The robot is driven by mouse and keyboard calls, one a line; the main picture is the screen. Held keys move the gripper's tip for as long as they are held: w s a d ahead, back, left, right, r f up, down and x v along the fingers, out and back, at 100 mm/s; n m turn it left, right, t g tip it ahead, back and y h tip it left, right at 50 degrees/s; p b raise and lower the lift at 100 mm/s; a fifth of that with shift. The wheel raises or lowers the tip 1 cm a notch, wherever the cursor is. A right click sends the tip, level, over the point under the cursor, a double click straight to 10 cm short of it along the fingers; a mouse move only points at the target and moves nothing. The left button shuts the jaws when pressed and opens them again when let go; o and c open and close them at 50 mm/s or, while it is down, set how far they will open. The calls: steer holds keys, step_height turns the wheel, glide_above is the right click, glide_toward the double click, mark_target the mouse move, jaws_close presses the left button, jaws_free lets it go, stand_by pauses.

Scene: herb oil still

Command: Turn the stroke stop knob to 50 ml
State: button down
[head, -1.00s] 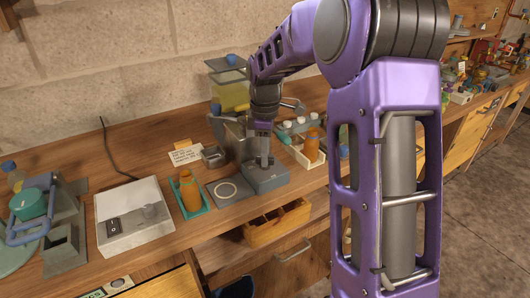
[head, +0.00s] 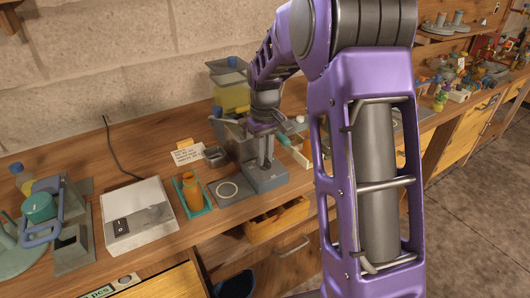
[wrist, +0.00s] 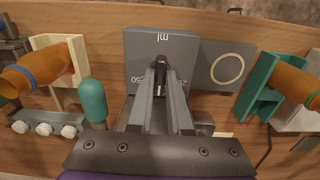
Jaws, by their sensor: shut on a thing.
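The stroke stop is a grey block (head: 268,181) on the bench. In the wrist view its top (wrist: 135,42) carries an upside-down "ml" mark, with partly hidden numerals beside the fingers. My gripper (head: 265,160) points down over the block. In the wrist view its two fingers (wrist: 160,75) are closed on the dark stroke stop knob (wrist: 160,66). The fingers hide most of the knob, and I cannot read which number it points to.
A grey plate with a pale ring (head: 228,190) lies beside the block. An orange bottle (head: 192,190) stands in a teal holder (wrist: 256,88). Another orange bottle (wrist: 40,70) is in a cream holder (wrist: 68,95), near a green rounded piece (wrist: 92,100) and several white caps (wrist: 43,129).

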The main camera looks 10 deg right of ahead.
steer(key=m+p, duration=0.1)
steer(key=m, duration=0.5)
steer(key=shift+p, duration=0.3)
steer(key=m+p, duration=0.1)
steer(key=m, duration=0.5)
stand_by(0.4)
steer(key=c, duration=0.8)
jaws_free()
steer(key=shift+c, duration=0.2)
steer(key=shift+r, duration=0.1)
step_height(320, 180, up, 17)
steer(key=p, duration=0.1)
